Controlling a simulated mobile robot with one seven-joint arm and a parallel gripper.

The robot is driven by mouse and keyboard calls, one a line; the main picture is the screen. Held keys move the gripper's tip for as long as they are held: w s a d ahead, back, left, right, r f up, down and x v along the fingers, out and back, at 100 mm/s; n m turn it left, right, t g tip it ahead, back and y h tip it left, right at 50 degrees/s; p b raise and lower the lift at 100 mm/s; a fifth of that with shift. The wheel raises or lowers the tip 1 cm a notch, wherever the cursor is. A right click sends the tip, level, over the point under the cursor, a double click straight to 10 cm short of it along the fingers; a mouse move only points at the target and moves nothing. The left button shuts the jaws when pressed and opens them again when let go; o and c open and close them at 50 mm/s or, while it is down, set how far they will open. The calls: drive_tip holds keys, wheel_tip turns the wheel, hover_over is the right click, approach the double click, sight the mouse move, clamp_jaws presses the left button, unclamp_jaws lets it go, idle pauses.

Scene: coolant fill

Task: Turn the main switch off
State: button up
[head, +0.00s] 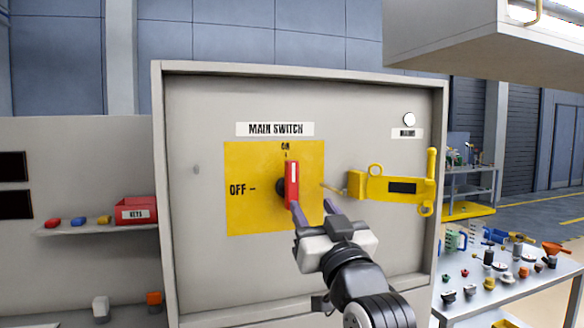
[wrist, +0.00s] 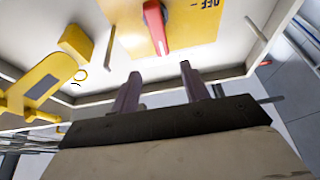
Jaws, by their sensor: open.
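The main switch has a red handle (head: 291,184) on a yellow plate (head: 245,210). The handle stands upright, in line with the ON mark above it; the OFF mark is to its left. In the wrist view the red handle (wrist: 155,27) shows beyond the fingers, on the yellow plate (wrist: 195,30). My gripper (head: 313,207) is open and empty, just below and to the right of the handle in the head view. In the wrist view its two dark fingers (wrist: 160,85) are apart with nothing between them. I cannot tell whether a finger touches the handle.
A yellow lockout bracket (head: 395,188) sits right of the switch; it also shows in the wrist view (wrist: 40,85). A red KEYS box (head: 136,211) stands on a shelf at left. A table (head: 515,300) with several small parts stands at right. The panel frame (head: 440,130) juts forward.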

sight(293, 175)
drive_tip(key=p+x, duration=0.4)
drive_tip(key=x, duration=0.7)
drive_tip(key=shift+w+a+r, duration=0.15)
drive_tip(key=shift+p+x, duration=0.35)
drive_tip(key=shift+x, duration=0.4)
drive_tip(key=shift+c, duration=0.2)
drive_tip(key=c, duration=0.9)
